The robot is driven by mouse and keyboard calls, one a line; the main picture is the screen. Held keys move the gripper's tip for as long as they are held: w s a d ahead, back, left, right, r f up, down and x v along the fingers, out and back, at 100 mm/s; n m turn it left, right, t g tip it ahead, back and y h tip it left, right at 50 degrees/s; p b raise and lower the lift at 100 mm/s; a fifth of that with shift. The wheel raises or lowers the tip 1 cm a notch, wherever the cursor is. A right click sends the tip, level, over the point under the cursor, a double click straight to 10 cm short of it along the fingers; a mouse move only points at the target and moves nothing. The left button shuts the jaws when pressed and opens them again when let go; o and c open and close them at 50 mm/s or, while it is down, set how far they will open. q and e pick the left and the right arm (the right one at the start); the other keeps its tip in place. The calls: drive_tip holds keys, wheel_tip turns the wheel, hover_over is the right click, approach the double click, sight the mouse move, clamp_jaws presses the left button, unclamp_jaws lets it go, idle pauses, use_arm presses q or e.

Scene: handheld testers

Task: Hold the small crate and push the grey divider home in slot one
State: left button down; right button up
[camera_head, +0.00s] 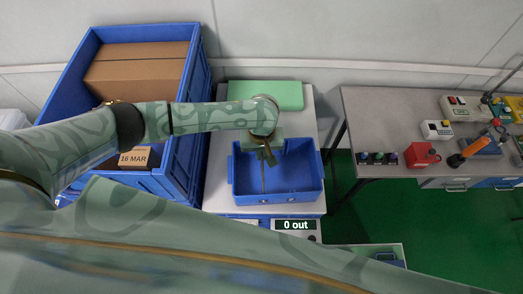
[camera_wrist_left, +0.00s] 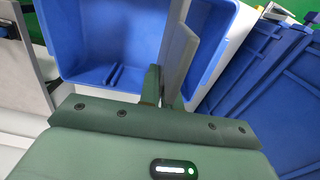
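The small blue crate (camera_head: 308,184) stands on a white surface in the middle of the head view; its inside also shows in the left wrist view (camera_wrist_left: 95,30). My left gripper (camera_head: 267,157) reaches over the crate from behind and points down into it. It is shut on the grey divider (camera_wrist_left: 178,55), a thin upright plate seen nearly edge-on. In the head view the divider (camera_head: 263,178) is a thin line inside the crate. Dark ribs (camera_wrist_left: 115,76) mark a slot in the crate wall or floor. Whether the divider sits in a slot is unclear. My right gripper is not in view.
A large blue bin (camera_head: 199,90) with cardboard boxes stands left. A green block (camera_head: 275,94) lies behind the crate. A display (camera_head: 296,225) in front reads "0 out". A grey bench (camera_head: 375,110) with testers is right. My other arm crosses the foreground.

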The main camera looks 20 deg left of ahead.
use_arm(q)
drive_tip(key=shift+f+b, duration=1)
drive_tip(key=shift+f, duration=1.45)
drive_tip(key=shift+f+b, duration=1.35)
drive_tip(key=shift+f, duration=1.4)
drive_tip(key=c, duration=1.5)
unclamp_jaws()
drive_tip(key=shift+c, duration=0.2)
wheel_tip(320, 180, up, 15)
drive_tip(key=p, duration=0.7)
drive_tip(key=shift+r, duration=0.7)
